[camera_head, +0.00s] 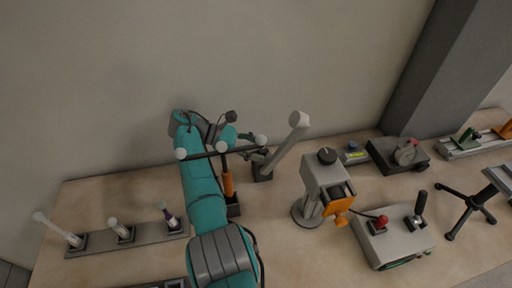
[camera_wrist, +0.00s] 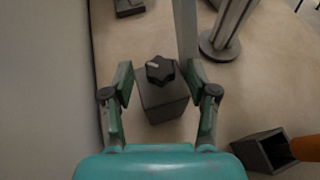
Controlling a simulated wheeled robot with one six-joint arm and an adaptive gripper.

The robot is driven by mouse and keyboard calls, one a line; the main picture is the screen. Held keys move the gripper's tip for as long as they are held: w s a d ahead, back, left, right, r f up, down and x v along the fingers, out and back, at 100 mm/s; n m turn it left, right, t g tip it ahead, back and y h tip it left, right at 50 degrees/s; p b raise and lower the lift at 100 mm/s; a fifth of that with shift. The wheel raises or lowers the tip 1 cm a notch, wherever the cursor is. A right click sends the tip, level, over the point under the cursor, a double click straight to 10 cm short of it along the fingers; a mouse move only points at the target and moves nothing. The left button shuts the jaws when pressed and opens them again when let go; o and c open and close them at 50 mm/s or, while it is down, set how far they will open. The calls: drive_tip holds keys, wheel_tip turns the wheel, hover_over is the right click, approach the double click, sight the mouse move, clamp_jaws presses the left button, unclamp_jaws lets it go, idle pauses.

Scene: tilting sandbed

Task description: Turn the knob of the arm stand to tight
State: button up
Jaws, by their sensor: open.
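The arm stand is a grey block (camera_wrist: 160,100) with a tall pale post (camera_wrist: 184,35) rising beside it. In the head view its post (camera_head: 287,143) leans up to the right with a pale top. Its black lobed knob (camera_wrist: 160,70) sits on top of the block, with a pale mark pointing up-left in the wrist view. My gripper (camera_wrist: 160,80) is open, one finger on each side of the knob, with visible gaps; contact is not apparent. In the head view my gripper (camera_head: 250,139) is beside the post, and the knob cannot be made out. No tight or loose marking is legible.
An orange-handled tool (camera_head: 228,183) stands in a dark square holder (camera_head: 233,209) near my arm. Several upright pegs stand on a strip (camera_head: 125,238) at left. The wall is close behind.

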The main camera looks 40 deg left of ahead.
drive_tip(key=shift+f+n+t+y, duration=0.1)
drive_tip(key=shift+n+t+y, duration=0.3)
drive_tip(key=shift+n+t, duration=0.2)
drive_tip(key=shift+s+d+n+t+y, duration=0.1)
drive_tip(key=shift+d+n+t+y, duration=0.05)
drive_tip(key=shift+n+t+y, duration=0.2)
drive_tip(key=shift+n+t, duration=0.25)
drive_tip(key=shift+n, duration=0.1)
drive_tip(key=shift+s+y, duration=0.1)
drive_tip(key=shift+y, duration=0.25)
drive_tip(key=shift+n+t, duration=0.3)
